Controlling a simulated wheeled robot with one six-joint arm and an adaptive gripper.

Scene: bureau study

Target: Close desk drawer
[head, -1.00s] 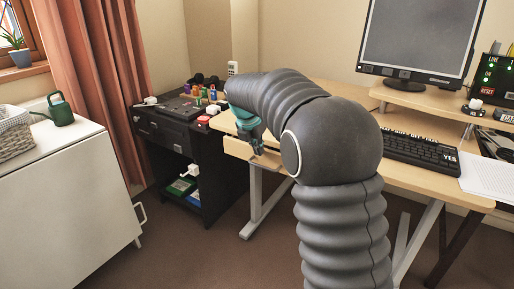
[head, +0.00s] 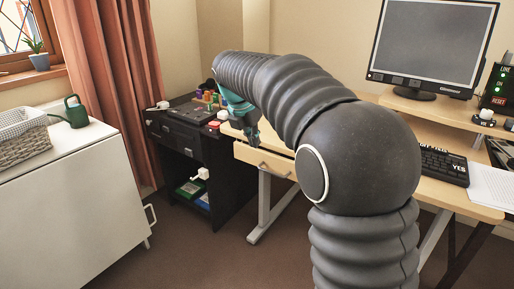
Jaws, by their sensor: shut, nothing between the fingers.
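The light wood desk drawer (head: 250,157) is at the left end of the desk (head: 443,186), below its top. Its front panel and a small dark handle (head: 274,170) show. My arm hides part of the desk above it, so I cannot tell whether a gap is left between the drawer and the desk. My gripper (head: 254,142), teal and dark, points down just above the drawer's front edge. Its fingers are shut and empty. I cannot tell whether they touch the drawer.
A black cabinet (head: 227,185) with small items on top stands left of the drawer. A white cabinet (head: 75,205) with a basket (head: 22,140) and a green watering can (head: 76,112) is at the far left. A monitor (head: 430,45) and keyboard (head: 440,165) are on the desk. Carpet (head: 190,255) is clear.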

